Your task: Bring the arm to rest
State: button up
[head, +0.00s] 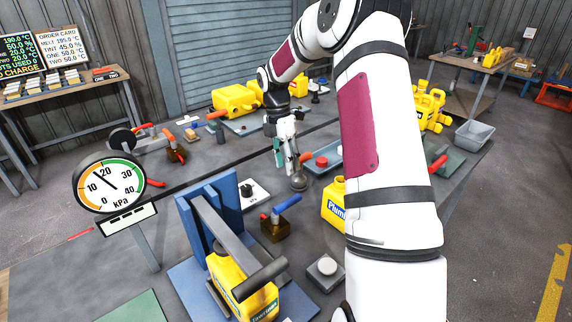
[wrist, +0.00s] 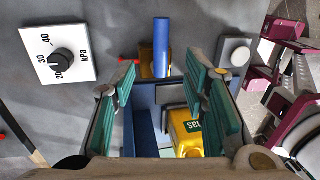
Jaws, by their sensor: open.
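My arm reaches from the lower right of the head view up and over the workbench. My gripper (head: 284,155) hangs fingers-down above the middle of the bench. In the wrist view my gripper (wrist: 170,100) shows its green finger pads spread apart with nothing between them. Below and beyond the pads are a blue fixture (wrist: 145,130) and a yellow jerry can (wrist: 187,130). In the head view that yellow jerry can (head: 228,275) stands in the blue press fixture (head: 208,210) under a grey lever, apart from my gripper.
A pressure gauge (head: 108,185) stands at left. A dial box (head: 252,194), a blue-handled valve (head: 287,204) and a grey button (head: 325,267) sit on the bench. Another can (head: 335,205) is partly hidden by my arm. More yellow cans (head: 235,99) lie at the back.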

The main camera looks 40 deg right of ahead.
dwell(0.3)
jog(key=s+a+r+m+t+h, duration=0.1)
jog(key=s+a+r+m+t, duration=0.1)
jog(key=s+a+r+m, duration=0.45)
jog(key=s+a+r+m+t+h, duration=0.1)
jog(key=s+a+r+m, duration=0.15)
jog(key=a+r, duration=0.7)
jog(key=s+a+r+m+t, duration=0.1)
jog(key=s+a+m, duration=0.1)
jog(key=s, duration=0.4)
jog(key=s+a+r+m+t+y, duration=0.1)
jog(key=s+a+m+t, duration=0.1)
jog(key=s, duration=0.4)
jog(key=s+a+r+m+t+y, duration=0.1)
jog(key=s+a+m, duration=0.3)
jog(key=s+m, duration=0.1)
jog(key=shift+s+a+r+m+t, duration=0.15)
jog(key=shift+s+r+m+t, duration=0.15)
jog(key=shift+s+r, duration=0.15)
